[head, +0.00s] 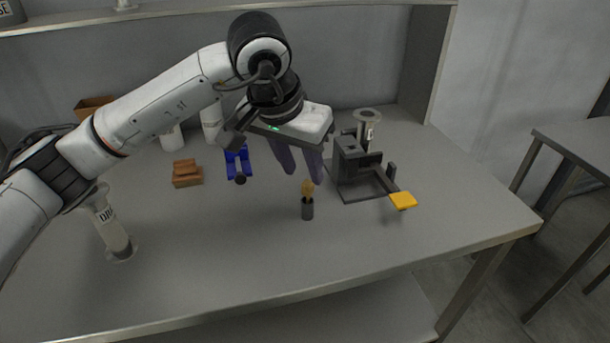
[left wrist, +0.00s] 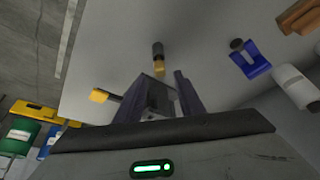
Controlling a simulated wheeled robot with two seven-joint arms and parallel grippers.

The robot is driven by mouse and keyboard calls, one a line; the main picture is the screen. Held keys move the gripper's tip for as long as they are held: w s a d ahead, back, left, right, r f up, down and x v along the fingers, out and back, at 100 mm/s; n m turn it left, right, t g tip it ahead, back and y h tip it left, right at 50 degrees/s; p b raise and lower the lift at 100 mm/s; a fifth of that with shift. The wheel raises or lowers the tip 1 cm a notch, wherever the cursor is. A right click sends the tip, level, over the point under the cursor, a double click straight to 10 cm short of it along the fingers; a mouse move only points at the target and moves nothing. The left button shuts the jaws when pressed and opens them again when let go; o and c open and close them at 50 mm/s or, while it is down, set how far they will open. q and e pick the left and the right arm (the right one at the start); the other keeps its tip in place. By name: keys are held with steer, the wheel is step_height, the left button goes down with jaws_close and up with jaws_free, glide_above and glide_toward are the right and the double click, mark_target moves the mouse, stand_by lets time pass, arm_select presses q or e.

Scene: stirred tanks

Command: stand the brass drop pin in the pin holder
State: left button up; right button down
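The brass drop pin (head: 308,187) stands roughly upright in a dark cylindrical pin holder (head: 307,209) near the middle of the bench. In the left wrist view the brass pin (left wrist: 159,68) and the dark holder (left wrist: 158,48) show beyond the fingertips. The pin's lower end is hidden in the holder. My left gripper (head: 300,168) is above and behind the pin in the head view, its two fingers apart with nothing between them. It also shows in the left wrist view (left wrist: 164,88), clear of the pin. My right gripper is in neither view.
A grey fixture (head: 350,164) with a yellow paddle (head: 403,200) stands right of the holder. A blue stand (head: 238,162), a brown block (head: 186,174) and a labelled clear cylinder (head: 112,232) are to the left. The bench front is clear.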

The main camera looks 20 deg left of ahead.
arm_select(q)
steer(key=v, duration=0.8)
steer(key=shift+r, duration=0.25)
steer(key=shift+s+f, duration=0.1)
steer(key=shift+s, duration=0.05)
